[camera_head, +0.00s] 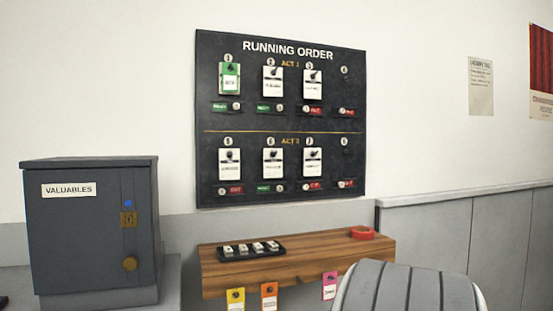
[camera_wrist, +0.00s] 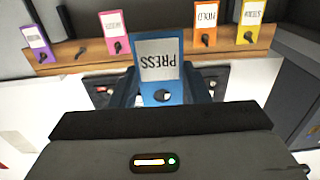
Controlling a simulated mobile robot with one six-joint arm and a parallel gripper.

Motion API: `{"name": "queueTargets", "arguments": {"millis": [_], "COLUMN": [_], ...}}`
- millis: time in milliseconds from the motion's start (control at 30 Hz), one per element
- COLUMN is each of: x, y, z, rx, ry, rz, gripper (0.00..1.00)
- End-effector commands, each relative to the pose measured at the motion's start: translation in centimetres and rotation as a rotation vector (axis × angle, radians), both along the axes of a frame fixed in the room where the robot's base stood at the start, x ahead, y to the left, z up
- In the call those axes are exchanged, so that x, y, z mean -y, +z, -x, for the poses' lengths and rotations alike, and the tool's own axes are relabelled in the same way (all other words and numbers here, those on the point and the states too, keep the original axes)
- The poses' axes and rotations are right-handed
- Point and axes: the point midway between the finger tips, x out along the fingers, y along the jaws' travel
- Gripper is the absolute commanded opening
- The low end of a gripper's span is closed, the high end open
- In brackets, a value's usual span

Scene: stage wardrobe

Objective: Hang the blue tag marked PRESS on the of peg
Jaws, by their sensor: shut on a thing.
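The blue tag marked PRESS (camera_wrist: 174,85) is in my gripper (camera_wrist: 161,96) in the wrist view, its white label upside down in the picture. My gripper is shut on it. The tag and gripper do not show in the head view. The dark RUNNING ORDER board (camera_head: 283,136) hangs on the wall with two rows, ACT 1 and ACT 2. Several white tags and one green tag (camera_head: 229,79) hang there. The right-end places, the upper peg (camera_head: 345,80) and the lower peg (camera_head: 346,143), carry no tag. I cannot read any peg label as "of".
A wooden shelf (camera_head: 310,266) below the board bears a black tray (camera_head: 252,256) and red ring (camera_head: 361,233). Yellow (camera_head: 236,299), orange (camera_head: 269,296) and pink (camera_head: 329,286) tags hang in front. A VALUABLES safe (camera_head: 92,235) stands left; a grey ribbed shape (camera_head: 408,291) blocks the lower right.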

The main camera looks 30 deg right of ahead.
Motion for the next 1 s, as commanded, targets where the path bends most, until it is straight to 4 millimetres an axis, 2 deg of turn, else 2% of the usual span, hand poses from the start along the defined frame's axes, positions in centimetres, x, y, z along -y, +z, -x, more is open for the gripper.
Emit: {"name": "queueTargets", "arguments": {"millis": [267,367,433,567,800,1000], "x": [0.1,0.4,0.8,2.0,4.1,4.9], "y": [0.2,1.4,2.8,7.0,15.5,22.9], "z": [-0.1,-0.7,-1.5,-4.0,-9.8,-14.8], "rx": [0.000,-0.003,-0.010,-0.023,-0.048,-0.056], "ry": [0.000,0.003,0.006,0.010,0.012,0.011], "rz": [0.001,0.009,0.019,0.050,0.108,0.151], "gripper": [0.18,0.18,0.18,0.18,0.18,0.18]}}
